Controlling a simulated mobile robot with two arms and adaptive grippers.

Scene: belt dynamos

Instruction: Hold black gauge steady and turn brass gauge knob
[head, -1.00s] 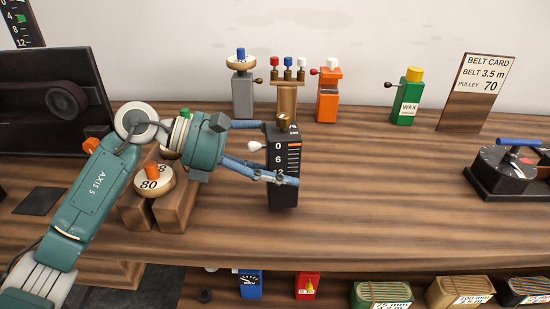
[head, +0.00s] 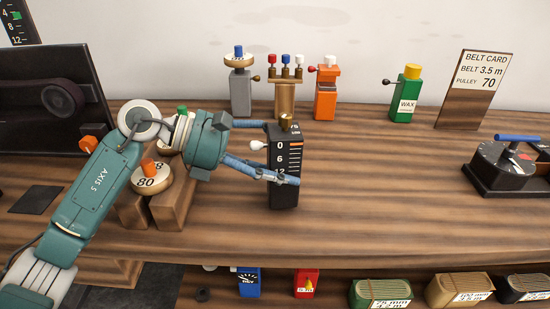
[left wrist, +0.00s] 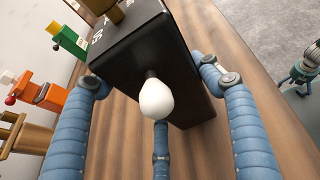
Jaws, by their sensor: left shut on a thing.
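The black gauge (head: 285,190) stands upright over the middle of the bench, with a white number scale on its front. A brass knob (head: 287,122) sits on its top, and a white knob (head: 257,146) sticks out of its left side. My left gripper (head: 282,152) is shut on the gauge from the left, its blue fingers along the sides. In the left wrist view the white knob (left wrist: 156,99) points at the camera between the fingers, and the brass knob (left wrist: 116,10) is cut off at the top. My right gripper (left wrist: 303,71) appears small at the right edge; its jaws are unclear.
Behind stand a grey dispenser (head: 240,92), a wooden stand (head: 286,96) with coloured knobs, an orange dispenser (head: 326,94) and a green wax dispenser (head: 406,100). A numbered pulley (head: 152,178) is near my left arm. Bench right of the gauge is clear up to the black device (head: 500,172).

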